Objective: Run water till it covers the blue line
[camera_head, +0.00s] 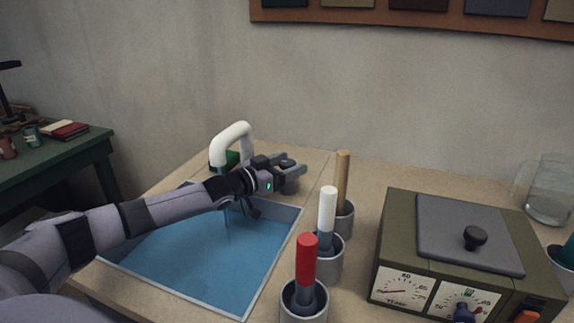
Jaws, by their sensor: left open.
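The basin (270,277) is sunk into the counter, and its inside looks blue. I cannot tell a blue line on its wall apart from the blue surface. A white curved spout (233,132) arches over its back edge. My left gripper (290,168) is open, to the right of the spout. Its fingers are beside a dark grey knob (288,183), partly hidden by them; I cannot tell whether they touch it. My right gripper is not in view.
Right of the basin stand three grey cups holding rods with red (307,258), white (327,208) and wooden (342,178) handles. An olive box with dials (400,240) and a grey lid stands further right. A glass jug (550,190) is at the far right.

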